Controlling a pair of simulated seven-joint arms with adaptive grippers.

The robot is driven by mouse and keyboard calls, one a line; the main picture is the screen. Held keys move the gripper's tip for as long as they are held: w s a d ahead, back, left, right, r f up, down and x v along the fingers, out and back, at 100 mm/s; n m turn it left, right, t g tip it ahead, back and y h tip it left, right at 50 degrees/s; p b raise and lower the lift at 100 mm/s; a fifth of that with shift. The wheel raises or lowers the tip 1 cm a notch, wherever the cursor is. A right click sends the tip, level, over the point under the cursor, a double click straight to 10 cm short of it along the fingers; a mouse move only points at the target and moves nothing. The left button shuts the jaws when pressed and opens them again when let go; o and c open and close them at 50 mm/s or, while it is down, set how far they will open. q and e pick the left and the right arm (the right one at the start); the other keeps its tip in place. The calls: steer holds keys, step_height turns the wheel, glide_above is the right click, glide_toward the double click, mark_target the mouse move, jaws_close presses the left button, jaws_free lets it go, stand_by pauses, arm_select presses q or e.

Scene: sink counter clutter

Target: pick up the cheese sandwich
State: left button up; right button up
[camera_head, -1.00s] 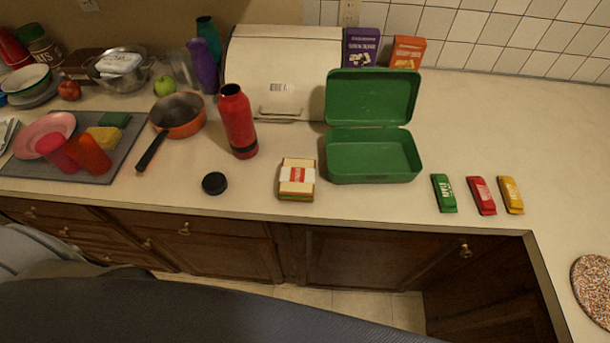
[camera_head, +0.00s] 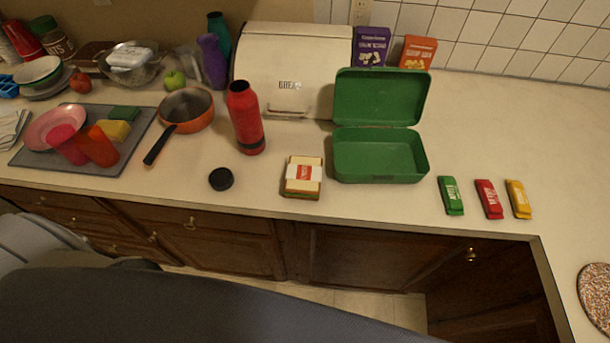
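The cheese sandwich (camera_head: 302,177) lies on the counter near its front edge. It has pale bread, a green layer low at its side and a white wrapper band with red print. It stands just left of an open, empty green lunch box (camera_head: 378,155), with a small gap between them. Neither of my grippers shows in the head view. Grey parts of my own body fill the bottom and lower left.
A red bottle (camera_head: 245,118) and a black cap (camera_head: 221,179) stand left of the sandwich. Three wrapped bars (camera_head: 488,199) lie to the right. A pan (camera_head: 186,110), a grey mat (camera_head: 40,160) with dishes and a bread box (camera_head: 290,70) stand farther off. The right counter is mostly clear.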

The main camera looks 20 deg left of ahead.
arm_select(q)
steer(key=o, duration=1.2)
